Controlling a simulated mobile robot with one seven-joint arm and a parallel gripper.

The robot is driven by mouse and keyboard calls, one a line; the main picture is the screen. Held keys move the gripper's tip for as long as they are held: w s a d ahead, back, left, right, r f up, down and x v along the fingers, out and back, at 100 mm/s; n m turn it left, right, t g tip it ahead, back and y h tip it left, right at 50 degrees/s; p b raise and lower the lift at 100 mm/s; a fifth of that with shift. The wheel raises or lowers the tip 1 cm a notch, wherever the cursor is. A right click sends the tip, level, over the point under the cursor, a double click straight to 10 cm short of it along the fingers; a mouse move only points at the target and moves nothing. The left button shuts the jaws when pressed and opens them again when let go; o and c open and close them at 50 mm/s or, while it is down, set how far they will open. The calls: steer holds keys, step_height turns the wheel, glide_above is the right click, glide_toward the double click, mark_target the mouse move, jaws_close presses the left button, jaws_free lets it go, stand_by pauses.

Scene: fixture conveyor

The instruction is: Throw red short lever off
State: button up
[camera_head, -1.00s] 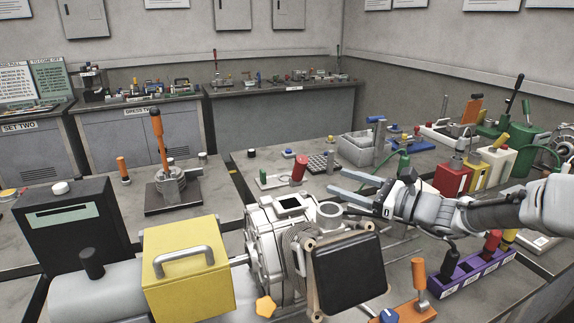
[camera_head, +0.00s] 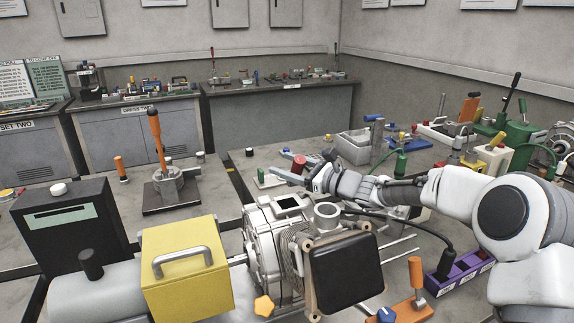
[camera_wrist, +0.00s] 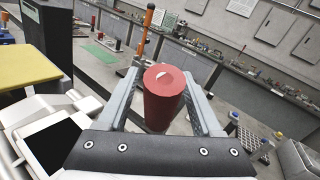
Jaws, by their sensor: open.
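The red short lever (camera_head: 299,162) is a stubby red cylinder on a small plate on the bench. In the wrist view the red lever (camera_wrist: 168,105) stands between my two fingers, with its round top facing the camera. My gripper (camera_head: 281,162) is open, with one finger on each side of the lever; it also shows in the wrist view (camera_wrist: 160,74). Gaps show beside the lever, so it does not look gripped. The lever's lower end and base are hidden by my gripper.
A green post (camera_head: 261,175) stands just left of the lever. The grey machine with a yellow cover (camera_head: 184,265) fills the near side. A grey open box (camera_head: 355,148) and a green handle (camera_head: 401,163) stand to the right.

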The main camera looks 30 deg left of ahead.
jaws_close()
stand_by(0.3)
stand_by(1.1)
